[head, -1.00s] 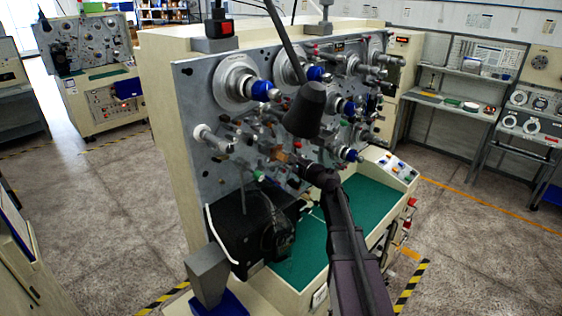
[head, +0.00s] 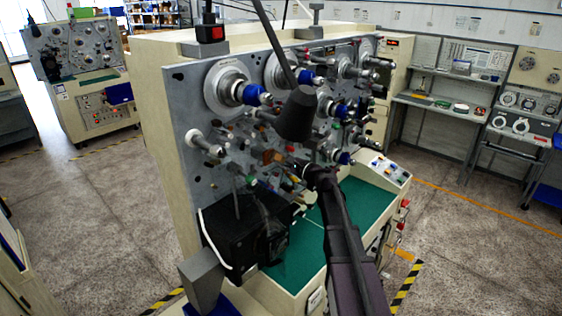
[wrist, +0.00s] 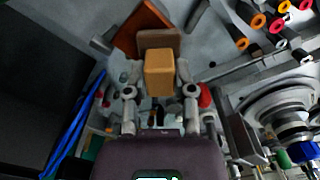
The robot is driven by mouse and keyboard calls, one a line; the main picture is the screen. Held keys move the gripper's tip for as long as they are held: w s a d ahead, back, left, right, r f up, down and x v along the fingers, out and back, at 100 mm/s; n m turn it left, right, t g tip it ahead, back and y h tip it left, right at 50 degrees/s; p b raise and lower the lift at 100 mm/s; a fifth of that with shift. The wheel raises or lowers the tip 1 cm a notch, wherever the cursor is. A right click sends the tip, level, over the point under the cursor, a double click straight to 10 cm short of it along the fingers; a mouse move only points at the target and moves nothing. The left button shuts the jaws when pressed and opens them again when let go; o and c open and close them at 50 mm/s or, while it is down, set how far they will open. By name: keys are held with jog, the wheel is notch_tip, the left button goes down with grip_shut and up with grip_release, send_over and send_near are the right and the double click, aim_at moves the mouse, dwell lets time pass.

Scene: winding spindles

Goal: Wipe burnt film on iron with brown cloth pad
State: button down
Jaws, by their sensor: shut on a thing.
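My gripper (wrist: 160,95) is shut on the brown cloth pad (wrist: 159,74), a tan block between its two fingertips. In the head view my gripper (head: 303,170) is at the lower middle of the machine's front panel, and the pad is hard to make out there. Just beyond the pad in the wrist view is a darker brown flat piece (wrist: 149,39), partly hidden by it. An orange-brown plate (wrist: 140,20) lies behind that. I cannot tell which of these is the iron or burnt film, nor whether the pad touches anything.
The grey panel (head: 190,105) is crowded with spindles and rollers around my gripper. A black box (head: 235,235) sits below left, beside green work surfaces (head: 298,262). In the wrist view, colored-tipped rods (wrist: 258,20) are at upper right and blue cables (wrist: 72,125) at left.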

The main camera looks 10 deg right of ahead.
jog(key=shift+s+a, duration=0.1)
jog(key=shift+a, duration=0.05)
jog(key=shift+s+a, duration=0.55)
jog(key=shift+a, duration=0.2)
jog(key=shift+s+a, duration=0.55)
jog(key=shift+a, duration=0.2)
jog(key=shift+v, duration=3)
jog(key=v, duration=0.3)
jog(key=shift+f, duration=0.1)
